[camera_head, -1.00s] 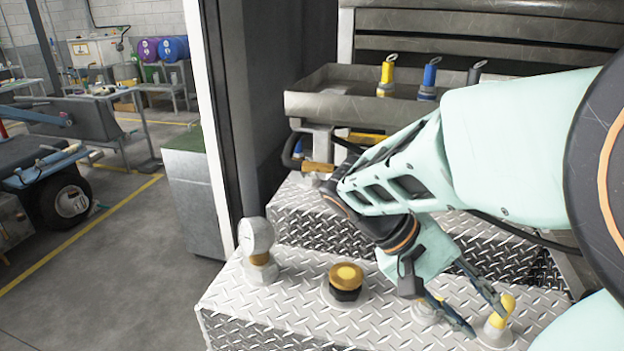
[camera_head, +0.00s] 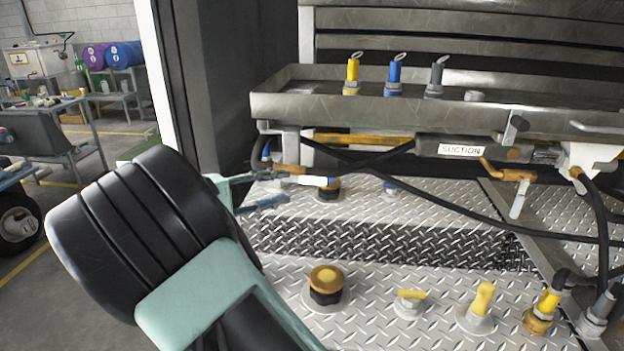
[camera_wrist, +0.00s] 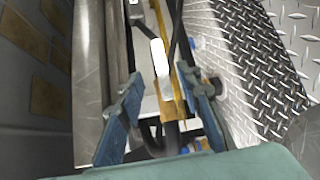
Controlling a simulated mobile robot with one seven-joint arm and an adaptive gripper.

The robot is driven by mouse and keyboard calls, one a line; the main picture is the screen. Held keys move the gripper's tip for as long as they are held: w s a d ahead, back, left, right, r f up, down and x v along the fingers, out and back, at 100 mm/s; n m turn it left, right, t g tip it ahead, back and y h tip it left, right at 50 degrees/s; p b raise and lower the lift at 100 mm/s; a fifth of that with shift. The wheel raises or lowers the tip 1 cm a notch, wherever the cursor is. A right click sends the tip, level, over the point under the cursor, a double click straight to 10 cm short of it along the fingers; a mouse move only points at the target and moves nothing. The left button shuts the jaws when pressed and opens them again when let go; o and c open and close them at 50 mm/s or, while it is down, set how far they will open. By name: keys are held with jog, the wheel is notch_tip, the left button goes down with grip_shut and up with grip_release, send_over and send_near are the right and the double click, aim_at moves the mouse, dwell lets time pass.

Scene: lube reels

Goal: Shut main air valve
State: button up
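No valve in view carries a readable "main air" label, so I cannot tell which one it is.
A metal tray (camera_head: 430,112) with yellow, blue and grey nozzles stands above. A "SUCTION" pipe (camera_head: 461,150), an orange-handled valve (camera_head: 512,176) and black hoses (camera_head: 450,212) lie at the right. A dark post (camera_head: 192,70) stands at the left. The tread-plate deck (camera_head: 380,325) is partly clear.

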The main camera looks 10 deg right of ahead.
aim_at(307, 181)
jog(key=x, duration=1)
jog(key=shift+s+d, duration=0.1)
grip_shut()
